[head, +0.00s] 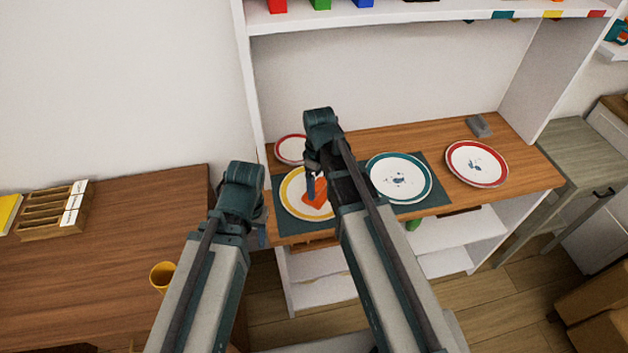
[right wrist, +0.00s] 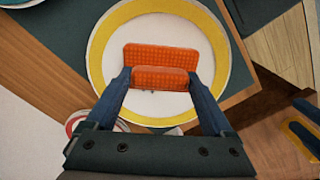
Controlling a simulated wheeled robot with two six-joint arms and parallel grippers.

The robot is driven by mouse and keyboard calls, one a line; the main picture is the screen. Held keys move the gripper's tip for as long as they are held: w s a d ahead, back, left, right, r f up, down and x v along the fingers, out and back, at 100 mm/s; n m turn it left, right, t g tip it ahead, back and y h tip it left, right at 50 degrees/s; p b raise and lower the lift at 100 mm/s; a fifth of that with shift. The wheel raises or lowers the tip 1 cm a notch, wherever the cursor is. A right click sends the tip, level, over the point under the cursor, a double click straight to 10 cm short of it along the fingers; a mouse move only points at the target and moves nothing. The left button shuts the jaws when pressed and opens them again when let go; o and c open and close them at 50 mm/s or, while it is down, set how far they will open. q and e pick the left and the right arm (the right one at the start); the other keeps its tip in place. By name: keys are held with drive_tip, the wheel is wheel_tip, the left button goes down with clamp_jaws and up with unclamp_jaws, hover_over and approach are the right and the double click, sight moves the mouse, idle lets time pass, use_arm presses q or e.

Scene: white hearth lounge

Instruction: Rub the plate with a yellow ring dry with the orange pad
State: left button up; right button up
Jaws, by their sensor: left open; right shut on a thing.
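The plate with a yellow ring (head: 290,207) lies on a dark green mat (head: 372,217) on the wooden shelf top; it fills much of the right wrist view (right wrist: 104,42). My right gripper (head: 314,182) is shut on the orange pad (head: 321,193), over the plate's white middle. In the right wrist view the pad (right wrist: 160,55) sits between both fingers; I cannot tell whether it touches the plate. A few small dark marks show beside the pad. My left gripper (head: 260,236) is open, low at the shelf's left front edge, mostly hidden by its arm.
A teal-rimmed plate (head: 399,178) with blue marks lies right of the yellow-ringed one. A red-rimmed plate (head: 477,164) is farther right; another (head: 291,149) is behind. A grey object (head: 479,126) stands at the back. A yellow cup (head: 162,275) is on the left table.

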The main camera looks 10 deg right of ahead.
drive_tip(key=shift+w+a+f, duration=0.15)
drive_tip(key=shift+w+a, duration=0.8)
drive_tip(key=shift+a, duration=0.05)
drive_tip(key=shift+s+d, duration=1)
drive_tip(key=shift+w+a, duration=1)
